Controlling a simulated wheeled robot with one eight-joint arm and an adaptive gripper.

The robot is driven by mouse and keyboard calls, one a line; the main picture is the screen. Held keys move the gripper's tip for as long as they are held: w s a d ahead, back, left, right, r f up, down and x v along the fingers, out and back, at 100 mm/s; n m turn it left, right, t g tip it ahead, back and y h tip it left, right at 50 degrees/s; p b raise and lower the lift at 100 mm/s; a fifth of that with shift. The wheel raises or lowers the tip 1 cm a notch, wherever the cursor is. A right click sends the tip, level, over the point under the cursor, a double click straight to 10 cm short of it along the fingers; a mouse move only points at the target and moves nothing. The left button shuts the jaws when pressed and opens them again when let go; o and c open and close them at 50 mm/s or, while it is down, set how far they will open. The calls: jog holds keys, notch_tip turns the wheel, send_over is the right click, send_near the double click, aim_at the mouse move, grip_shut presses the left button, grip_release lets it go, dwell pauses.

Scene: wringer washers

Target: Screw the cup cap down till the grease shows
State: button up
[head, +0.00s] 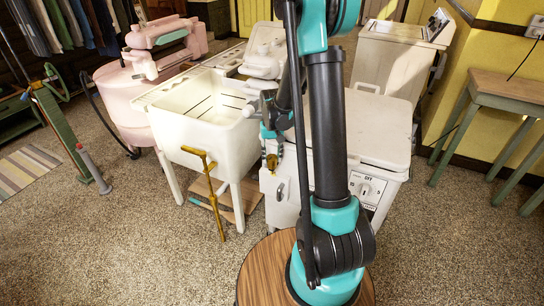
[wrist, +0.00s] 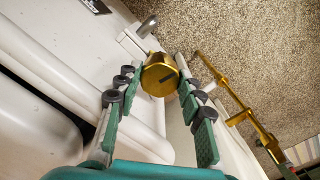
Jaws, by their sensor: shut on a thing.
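The brass cup cap (wrist: 160,74) is a round, faceted brass piece with a dark mark on its face. It sits between the fingertips of my gripper (wrist: 158,82), whose green-padded fingers are shut on it. In the head view the brass cup (head: 271,161) shows at the left side of the white washer (head: 375,130), with my gripper (head: 268,125) just above it. The fingers are small there and partly behind my arm. I see no grease at the cap; the cup's underside is hidden.
A brass rod with a crossbar (head: 207,190) stands in front of the white tub (head: 195,105); the wrist view also shows it (wrist: 240,112). A pink washer (head: 125,105) is at the left. A green bench (head: 510,100) is at the right. The front floor is clear.

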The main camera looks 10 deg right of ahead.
aim_at(272, 157)
dwell(0.3)
jog(key=o, duration=0.9)
notch_tip(272, 157, up, 12)
jog(key=s+d+f+t, duration=0.2)
jog(key=s, duration=0.9)
jog(key=s+d+f+t, duration=0.1)
jog(key=s+f+t, duration=0.1)
jog(key=s, duration=0.9)
jog(key=shift+s+d+f, duration=0.15)
jog(key=shift+d+f, duration=0.2)
jog(key=shift+f, duration=0.3)
